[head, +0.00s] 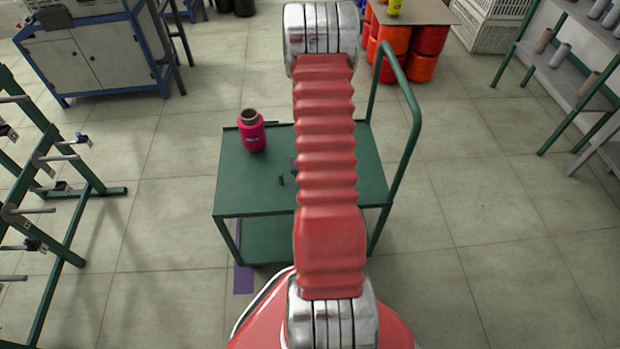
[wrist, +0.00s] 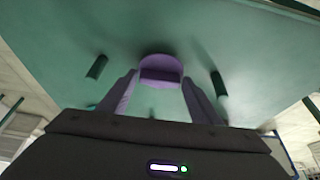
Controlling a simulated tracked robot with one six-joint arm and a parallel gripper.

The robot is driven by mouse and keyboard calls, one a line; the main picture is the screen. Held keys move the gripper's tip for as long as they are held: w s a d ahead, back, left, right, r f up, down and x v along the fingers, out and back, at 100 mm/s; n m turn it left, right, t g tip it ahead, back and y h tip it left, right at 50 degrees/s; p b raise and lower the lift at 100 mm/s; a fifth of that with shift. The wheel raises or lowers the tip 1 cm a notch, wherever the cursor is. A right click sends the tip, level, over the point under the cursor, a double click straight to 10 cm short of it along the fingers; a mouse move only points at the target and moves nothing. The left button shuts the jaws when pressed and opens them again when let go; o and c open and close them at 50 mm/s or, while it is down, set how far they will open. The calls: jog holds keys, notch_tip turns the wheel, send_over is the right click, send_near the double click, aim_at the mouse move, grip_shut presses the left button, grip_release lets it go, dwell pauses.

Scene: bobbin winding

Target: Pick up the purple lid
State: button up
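In the wrist view the purple lid (wrist: 161,70) shows against a green surface (wrist: 110,35), just past the tips of my fingers. My gripper (wrist: 161,80) has its two fingers apart, one on each side of the lid. Whether they touch the lid cannot be told. In the head view my own red arm reaches over the green trolley (head: 237,180), and neither the lid nor my fingers can be seen there.
A magenta bobbin (head: 252,135) stands at the trolley's left. The trolley's handle (head: 415,115) rises on the right. Small dark posts (wrist: 97,66) stand out from the green surface. A green rack (head: 65,200) is at the left.

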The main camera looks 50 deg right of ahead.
jog(key=c, duration=0.6)
jog(key=shift+r, duration=0.1)
